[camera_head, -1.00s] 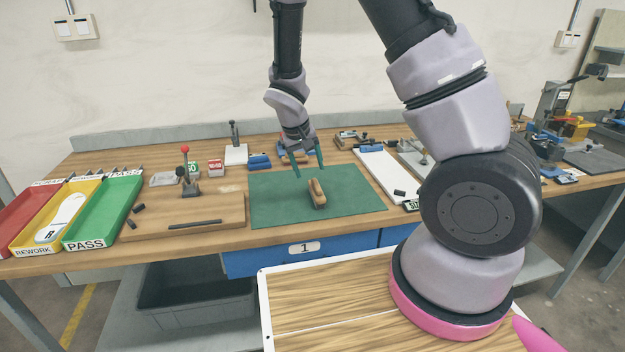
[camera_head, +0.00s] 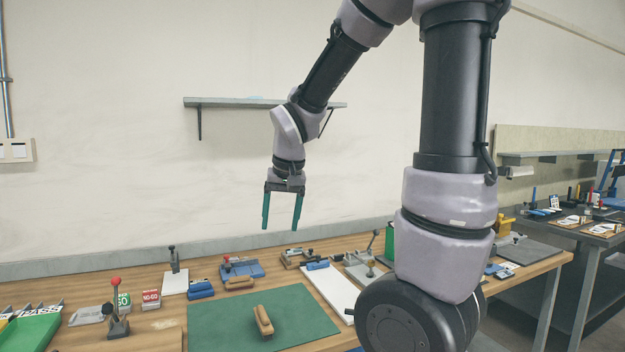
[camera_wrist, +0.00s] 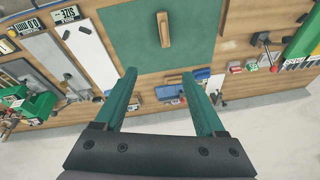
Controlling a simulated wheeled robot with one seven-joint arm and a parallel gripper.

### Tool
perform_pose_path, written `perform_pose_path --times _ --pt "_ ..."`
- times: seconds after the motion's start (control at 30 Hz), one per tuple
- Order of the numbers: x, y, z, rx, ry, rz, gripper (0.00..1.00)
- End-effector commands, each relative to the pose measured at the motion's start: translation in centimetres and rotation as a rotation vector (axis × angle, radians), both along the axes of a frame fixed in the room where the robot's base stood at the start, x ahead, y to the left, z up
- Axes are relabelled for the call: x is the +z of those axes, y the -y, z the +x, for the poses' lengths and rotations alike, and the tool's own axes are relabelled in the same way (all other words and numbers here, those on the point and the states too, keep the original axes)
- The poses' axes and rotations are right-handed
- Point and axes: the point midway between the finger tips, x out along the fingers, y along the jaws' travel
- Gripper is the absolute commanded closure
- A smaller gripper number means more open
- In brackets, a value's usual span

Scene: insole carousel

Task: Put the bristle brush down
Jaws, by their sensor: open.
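The bristle brush (camera_head: 263,320) is a tan wooden block lying on the green mat (camera_head: 215,325). In the wrist view the brush (camera_wrist: 164,29) also lies on the mat (camera_wrist: 125,35), apart from the fingers. My gripper (camera_head: 280,229) has two green fingers spread apart with nothing between them. It hangs well above the bench, pointing down, clear of the brush. In the wrist view my gripper (camera_wrist: 160,74) is empty too. The brush's underside is hidden.
Blue blocks (camera_head: 201,290), a brown wooden piece (camera_head: 239,283) and a blue fixture (camera_head: 241,268) sit behind the mat. A red-knobbed lever (camera_head: 117,310) stands left, a white board (camera_head: 330,287) right. A wall shelf (camera_head: 235,102) is behind my arm.

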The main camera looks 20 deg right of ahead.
Motion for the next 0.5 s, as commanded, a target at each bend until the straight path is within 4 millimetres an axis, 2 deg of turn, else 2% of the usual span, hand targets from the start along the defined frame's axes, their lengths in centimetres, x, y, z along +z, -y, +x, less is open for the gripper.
perform_pose_path --times 0.03,0.2,0.33,0.5 --pt "2.1 0.9 -1.3 -0.022 0.036 0.035 0.28" --pt "7.1 2.4 -6.1 -0.061 0.136 0.121 0.28" --pt "9.6 2.8 -9.5 -0.077 0.211 0.157 0.28" --pt "11.2 2.8 -12.2 -0.084 0.275 0.174 0.28"
